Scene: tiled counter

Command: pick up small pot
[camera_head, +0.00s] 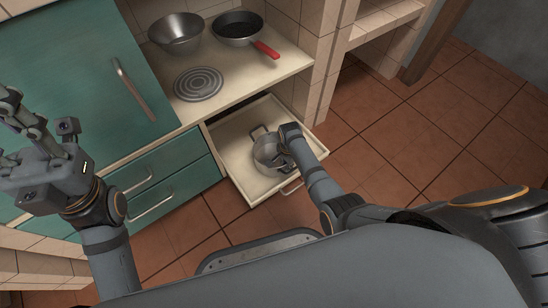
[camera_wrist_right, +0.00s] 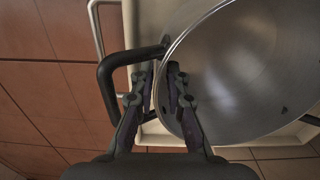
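The small pot (camera_head: 264,153) is a shiny metal pot with dark handles, standing upright in the open drawer. It fills the right of the right wrist view (camera_wrist_right: 240,70), with one handle (camera_wrist_right: 105,75) at its left. My right gripper (camera_head: 283,156) is down at the pot. In the wrist view its fingers (camera_wrist_right: 160,78) straddle the pot's rim beside the handle, one outside and one inside. I cannot tell whether they press on the wall. My left gripper (camera_head: 12,104) is raised at the far left, open and empty, away from the pot.
The pulled-out drawer (camera_head: 232,137) has low walls and a front handle (camera_head: 291,187). Above it, the counter holds a metal bowl (camera_head: 176,32), a frying pan with a red handle (camera_head: 266,50) and a round burner (camera_head: 198,83). Teal cabinets (camera_head: 85,75) stand left. Tiled floor (camera_head: 400,140) is clear at right.

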